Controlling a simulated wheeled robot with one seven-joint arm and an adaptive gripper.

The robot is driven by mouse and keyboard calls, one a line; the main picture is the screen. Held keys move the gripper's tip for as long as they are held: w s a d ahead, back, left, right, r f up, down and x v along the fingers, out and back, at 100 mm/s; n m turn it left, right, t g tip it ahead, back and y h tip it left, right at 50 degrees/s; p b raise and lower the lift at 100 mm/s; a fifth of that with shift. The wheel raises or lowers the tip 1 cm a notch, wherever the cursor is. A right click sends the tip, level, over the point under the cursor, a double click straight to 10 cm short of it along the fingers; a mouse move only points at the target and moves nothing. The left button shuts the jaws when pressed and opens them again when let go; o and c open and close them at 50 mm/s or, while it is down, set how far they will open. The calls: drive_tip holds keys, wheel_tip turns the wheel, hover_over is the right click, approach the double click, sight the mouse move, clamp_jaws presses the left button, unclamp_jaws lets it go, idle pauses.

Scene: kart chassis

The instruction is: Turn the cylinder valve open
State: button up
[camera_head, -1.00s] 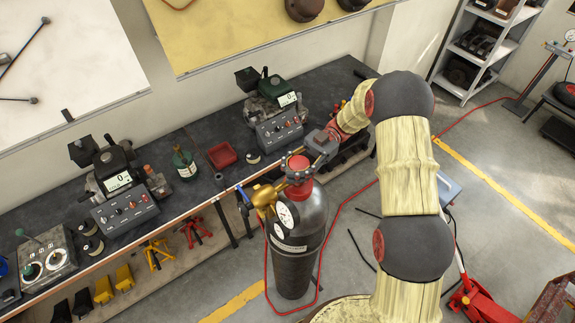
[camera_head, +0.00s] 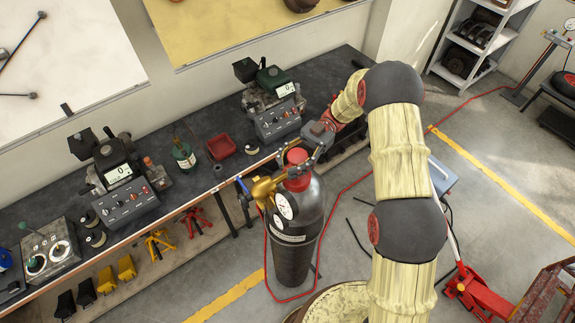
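The dark gas cylinder (camera_head: 292,250) stands upright on the floor in front of the bench. It has a red top (camera_head: 298,181), a brass regulator (camera_head: 265,190) with a blue part, and a white dial gauge (camera_head: 284,206). My gripper (camera_head: 300,158) is at the cylinder's top, its dark fingers beside a red round part that looks like the valve handwheel (camera_head: 297,156). The fingers partly hide this part. I cannot tell whether they touch or grip it, or how far the valve is turned.
The dark workbench (camera_head: 215,185) behind holds meters, a green bottle (camera_head: 183,155) and a red tray (camera_head: 221,147). A red hose (camera_head: 350,197) runs around the cylinder on the floor. A red jack (camera_head: 478,295) stands at the lower right. Open floor lies right of the cylinder.

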drive_tip(key=o, duration=0.4)
drive_tip(key=shift+c, duration=0.2)
drive_tip(key=shift+f+b, duration=0.2)
drive_tip(key=shift+b, duration=0.35)
drive_tip(key=m+t+y+b, duration=0.1)
drive_tip(key=b, duration=0.2)
drive_tip(key=shift+a+f, duration=0.1)
drive_tip(key=shift+f, duration=0.05)
